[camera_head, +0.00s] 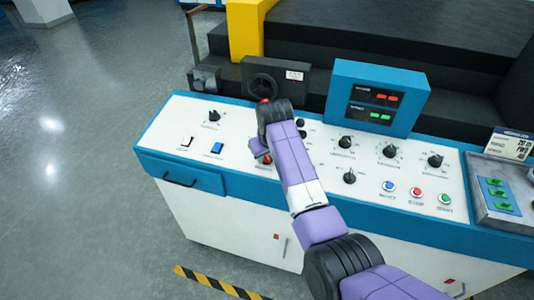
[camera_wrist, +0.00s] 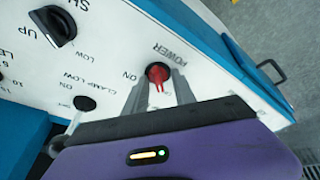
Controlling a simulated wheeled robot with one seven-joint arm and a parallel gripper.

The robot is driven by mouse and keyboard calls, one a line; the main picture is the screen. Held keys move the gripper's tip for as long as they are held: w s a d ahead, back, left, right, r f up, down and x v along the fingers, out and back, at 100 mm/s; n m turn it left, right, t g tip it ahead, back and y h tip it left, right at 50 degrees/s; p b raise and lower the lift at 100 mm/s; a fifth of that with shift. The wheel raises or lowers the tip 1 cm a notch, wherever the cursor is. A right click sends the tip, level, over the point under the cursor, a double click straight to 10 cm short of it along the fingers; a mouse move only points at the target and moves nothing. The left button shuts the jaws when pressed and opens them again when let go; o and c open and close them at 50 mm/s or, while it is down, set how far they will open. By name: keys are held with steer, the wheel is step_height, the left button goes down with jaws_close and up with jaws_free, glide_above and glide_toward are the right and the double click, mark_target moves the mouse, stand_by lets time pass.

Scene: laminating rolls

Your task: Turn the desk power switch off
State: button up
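The power switch (camera_wrist: 158,74) has a red lever and sits on the white panel in the wrist view, with the labels POWER and ON beside it. Its lever tip points toward my gripper, and I cannot tell which way it is set. My gripper (camera_wrist: 160,98) is open, with one grey finger on each side of the red lever; contact is not clear. In the head view my gripper (camera_head: 258,147) is low over the desk (camera_head: 232,122), left of centre. A red piece (camera_head: 267,159) shows beside it, partly hidden by my arm.
A black-tipped clamp lever (camera_wrist: 85,103) is close beside my gripper. A black rotary knob (camera_wrist: 52,27) lies farther off. The desk also carries a blue display box (camera_head: 376,95), several knobs, a blue rocker (camera_head: 217,147) and colored buttons. A drawer handle (camera_head: 180,182) projects in front.

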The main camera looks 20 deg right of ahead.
steer(key=shift+r, duration=0.15)
steer(key=b+v, duration=0.1)
steer(key=v, duration=0.6)
steer(key=shift+s+r, duration=0.2)
steer(key=shift+r, duration=0.15)
